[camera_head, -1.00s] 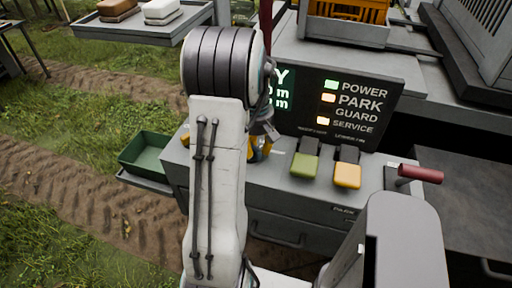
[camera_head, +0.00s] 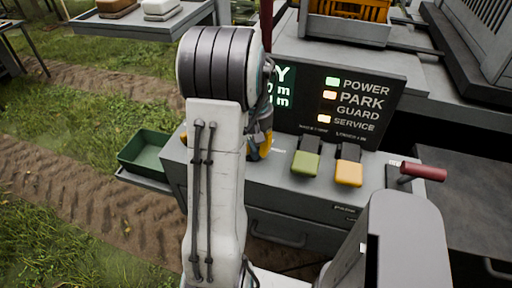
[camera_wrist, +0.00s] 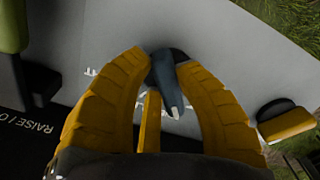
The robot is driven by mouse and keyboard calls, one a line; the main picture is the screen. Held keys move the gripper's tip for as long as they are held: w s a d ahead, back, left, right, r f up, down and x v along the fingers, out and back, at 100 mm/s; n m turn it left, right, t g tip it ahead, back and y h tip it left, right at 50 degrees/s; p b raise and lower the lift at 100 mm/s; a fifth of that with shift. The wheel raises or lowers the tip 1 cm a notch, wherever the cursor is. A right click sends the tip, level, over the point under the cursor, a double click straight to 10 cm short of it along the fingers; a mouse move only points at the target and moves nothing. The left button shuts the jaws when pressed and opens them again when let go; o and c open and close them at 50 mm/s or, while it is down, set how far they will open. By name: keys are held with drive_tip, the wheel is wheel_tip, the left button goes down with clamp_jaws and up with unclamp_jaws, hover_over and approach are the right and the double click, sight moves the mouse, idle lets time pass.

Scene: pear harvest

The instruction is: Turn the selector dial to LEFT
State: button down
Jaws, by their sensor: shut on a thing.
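The selector dial (camera_wrist: 168,85) is a dark blue-grey pointer knob with a pale mark on its end, on the light grey panel top in the wrist view. My gripper (camera_wrist: 160,62) has its yellow ribbed fingers on either side of the knob and is shut on it. White lettering beside the dial is mostly covered by the fingers. In the head view my gripper (camera_head: 262,147) shows as a bit of yellow at the console beside my arm. The dial is hidden there.
A green lever (camera_head: 305,161) and a yellow lever (camera_head: 348,172) stand right of my gripper. A red-handled crank (camera_head: 422,172) is farther right. A display board (camera_head: 340,100) rises behind. A green tray (camera_head: 148,149) is at left. A yellow-topped knob (camera_wrist: 286,122) sits near the panel edge.

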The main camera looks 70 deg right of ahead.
drive_tip(key=m, duration=0.3)
drive_tip(key=m+b, duration=0.1)
drive_tip(key=m, duration=0.1)
drive_tip(key=shift+w+a+f+m, duration=0.1)
drive_tip(key=shift+w+a+m, duration=0.15)
drive_tip(key=shift+a+m, duration=0.1)
drive_tip(key=m, duration=0.5)
drive_tip(key=shift+w+a+m+b, duration=0.1)
drive_tip(key=shift+w+m+b, duration=0.15)
drive_tip(key=shift+w+b, duration=0.05)
drive_tip(key=c, duration=0.9)
unclamp_jaws()
drive_tip(key=shift+r, duration=6.05)
